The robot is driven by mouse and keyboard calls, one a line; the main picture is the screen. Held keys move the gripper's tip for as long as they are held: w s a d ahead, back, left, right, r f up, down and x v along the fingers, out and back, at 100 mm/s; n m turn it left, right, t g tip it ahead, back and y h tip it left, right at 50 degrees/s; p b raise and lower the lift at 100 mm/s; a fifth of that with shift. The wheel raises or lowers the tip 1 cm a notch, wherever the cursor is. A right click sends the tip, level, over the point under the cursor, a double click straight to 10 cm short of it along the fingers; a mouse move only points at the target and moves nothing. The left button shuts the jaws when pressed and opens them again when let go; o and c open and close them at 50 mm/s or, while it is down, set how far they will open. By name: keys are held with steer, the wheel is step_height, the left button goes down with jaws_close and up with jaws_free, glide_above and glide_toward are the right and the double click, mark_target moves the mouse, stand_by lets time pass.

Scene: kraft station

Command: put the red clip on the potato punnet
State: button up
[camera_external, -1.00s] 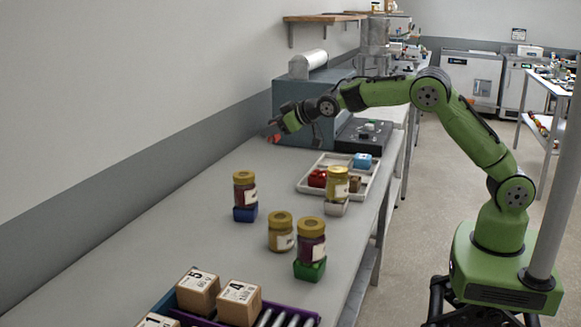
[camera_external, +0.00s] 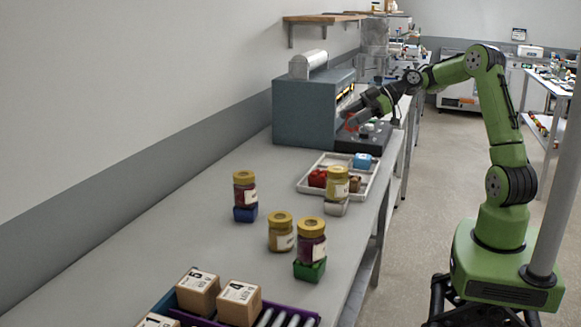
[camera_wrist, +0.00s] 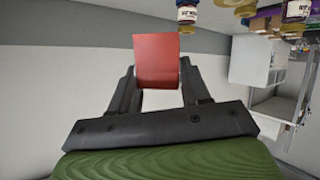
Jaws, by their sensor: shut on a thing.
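My gripper (camera_external: 350,118) is shut on a red clip (camera_wrist: 157,62), which shows as a flat red piece between the two dark fingers in the wrist view. In the external view the clip is a small red patch (camera_external: 351,125) at the fingertips. The gripper is above the dark flat device (camera_external: 352,146), just right of the grey-blue box; the height is hard to judge. I cannot make out a potato punnet in either view.
A grey-blue box (camera_external: 302,115) stands against the wall. A white tray (camera_external: 345,165) holds red, blue and brown things. Several jars stand nearer, some on coloured blocks, such as a green block (camera_external: 310,270). Cardboard boxes (camera_external: 198,292) are at the front.

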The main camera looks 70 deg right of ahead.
mark_target(351, 177)
steer(key=f+b, duration=0.1)
steer(key=f, duration=0.6)
steer(key=f+b, duration=0.1)
steer(key=f, duration=0.7)
steer(key=shift+s, duration=0.2)
steer(key=o, duration=1.1)
steer(key=shift+r, duration=0.1)
steer(key=shift+o, duration=0.2)
